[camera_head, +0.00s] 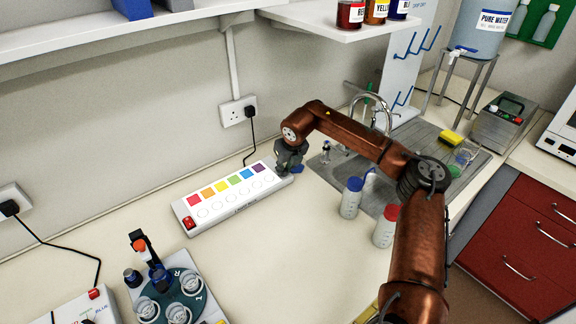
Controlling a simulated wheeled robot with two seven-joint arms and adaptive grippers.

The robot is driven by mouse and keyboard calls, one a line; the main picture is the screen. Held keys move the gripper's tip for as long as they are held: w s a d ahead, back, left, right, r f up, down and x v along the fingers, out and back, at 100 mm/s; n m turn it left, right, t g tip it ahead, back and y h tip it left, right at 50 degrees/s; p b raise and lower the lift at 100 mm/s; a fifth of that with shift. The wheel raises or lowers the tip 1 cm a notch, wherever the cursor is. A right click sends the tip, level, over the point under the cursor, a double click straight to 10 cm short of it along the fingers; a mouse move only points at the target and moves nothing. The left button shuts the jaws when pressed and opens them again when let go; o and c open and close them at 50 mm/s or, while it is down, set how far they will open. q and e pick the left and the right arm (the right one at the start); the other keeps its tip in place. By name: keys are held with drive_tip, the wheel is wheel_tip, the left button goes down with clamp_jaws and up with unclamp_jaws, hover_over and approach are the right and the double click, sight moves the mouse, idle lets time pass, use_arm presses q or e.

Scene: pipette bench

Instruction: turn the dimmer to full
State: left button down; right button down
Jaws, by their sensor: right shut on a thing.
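The light box (235,212) is a long white-topped panel with a row of coloured squares and pale circles. It lies on the bench near the wall, with a red switch (188,223) at its left end. My right gripper (287,168) reaches down over the right end of the box and is shut on the dimmer knob there. The gripper hides the knob, so its setting cannot be read. A small blue part shows beside the fingers. My left gripper is not in view.
A blue-capped bottle (351,198) and a red-capped bottle (384,228) stand right of the box, near my right arm. A sink (420,150) lies behind them. A round rotor device (178,290) stands at the front left. A shelf (330,22) overhangs the back. Bench in front of the box is clear.

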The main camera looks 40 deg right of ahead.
drive_tip(key=m+p, duration=0.1)
drive_tip(key=m, duration=0.1)
drive_tip(key=m+h+p, duration=0.1)
drive_tip(key=m+g+p, duration=0.1)
drive_tip(key=m, duration=0.1)
drive_tip(key=shift+w+a+r+m+h, duration=0.15)
drive_tip(key=shift+r+m+h, duration=0.15)
drive_tip(key=shift+h, duration=0.1)
drive_tip(key=m+g+p, duration=0.1)
drive_tip(key=m+p, duration=0.1)
drive_tip(key=m, duration=0.1)
drive_tip(key=shift+w+f+h, duration=0.1)
drive_tip(key=shift+h, duration=0.3)
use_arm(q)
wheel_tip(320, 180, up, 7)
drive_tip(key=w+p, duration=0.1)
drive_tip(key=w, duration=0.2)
use_arm(e)
drive_tip(key=shift+f+m+g, duration=0.1)
drive_tip(key=shift+m+g, duration=0.6)
drive_tip(key=shift+m, duration=0.9)
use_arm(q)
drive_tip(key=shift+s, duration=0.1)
use_arm(e)
drive_tip(key=c, duration=1.8)
unclamp_jaws()
drive_tip(key=shift+f, duration=0.1)
drive_tip(key=v, duration=1.2)
drive_tip(key=shift+a, duration=0.15)
